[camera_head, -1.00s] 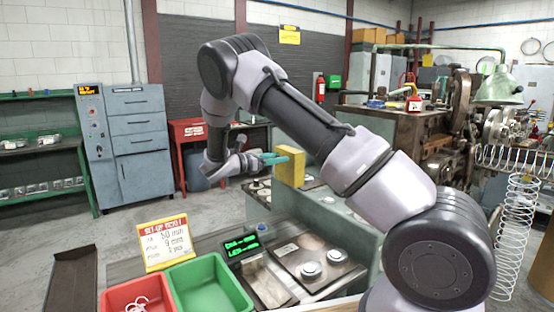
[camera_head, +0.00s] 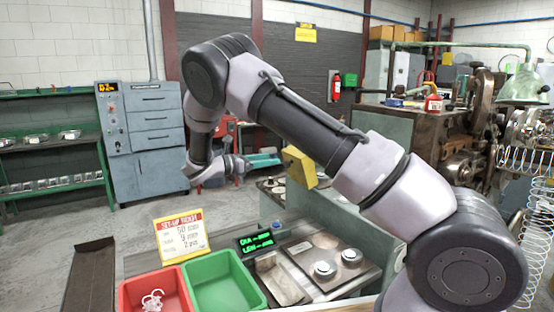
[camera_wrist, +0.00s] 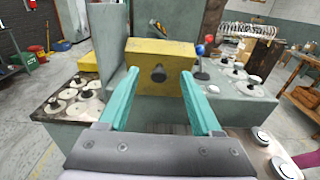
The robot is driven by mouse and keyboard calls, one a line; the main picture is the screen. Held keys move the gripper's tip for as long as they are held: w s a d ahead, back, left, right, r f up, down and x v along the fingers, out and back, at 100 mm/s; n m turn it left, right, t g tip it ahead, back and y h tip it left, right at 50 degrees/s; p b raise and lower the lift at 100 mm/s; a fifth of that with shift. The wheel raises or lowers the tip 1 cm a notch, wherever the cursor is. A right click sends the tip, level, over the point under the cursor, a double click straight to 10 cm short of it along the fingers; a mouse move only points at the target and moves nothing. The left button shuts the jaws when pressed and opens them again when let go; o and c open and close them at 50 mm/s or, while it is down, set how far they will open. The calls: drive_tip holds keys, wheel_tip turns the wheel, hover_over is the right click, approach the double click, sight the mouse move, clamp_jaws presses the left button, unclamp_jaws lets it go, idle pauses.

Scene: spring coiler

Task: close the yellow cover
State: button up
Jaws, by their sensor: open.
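The yellow cover (camera_head: 299,167) shows in the head view above the grey machine body, tilted, just right of my gripper. In the wrist view the yellow cover (camera_wrist: 165,52) faces me as a block with a dark round knob (camera_wrist: 158,74) on its front. My gripper (camera_wrist: 160,80) has its two teal fingers apart, one on each side of the knob, with nothing held between them. Whether the fingertips touch the cover's face I cannot tell. In the head view my gripper (camera_head: 264,160) is small, with its teal fingers pointing towards the cover.
A red bin (camera_head: 155,290), a green bin (camera_head: 224,288), a sign (camera_head: 181,236) and a green-lit display (camera_head: 256,242) are on the front bench.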

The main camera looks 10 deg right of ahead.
drive_tip(key=shift+s+a, duration=0.1)
drive_tip(key=shift+a, duration=0.1)
drive_tip(key=shift+s+a, duration=0.1)
drive_tip(key=shift+a, duration=0.2)
drive_tip(key=c, duration=0.6)
drive_tip(key=s+a+y, duration=0.1)
drive_tip(key=a, duration=0.1)
drive_tip(key=s+a+g+y, duration=0.1)
drive_tip(key=a+y, duration=0.1)
drive_tip(key=s+a+y, duration=0.1)
drive_tip(key=a, duration=0.1)
drive_tip(key=shift+s+a+n+y, duration=0.2)
drive_tip(key=shift+s+n+y, duration=0.1)
drive_tip(key=shift+s, duration=0.1)
clamp_jaws()
approach(296, 168)
drive_tip(key=shift+w+d+f, duration=0.55)
drive_tip(key=shift+w+f, duration=0.4)
drive_tip(key=shift+f, duration=0.15)
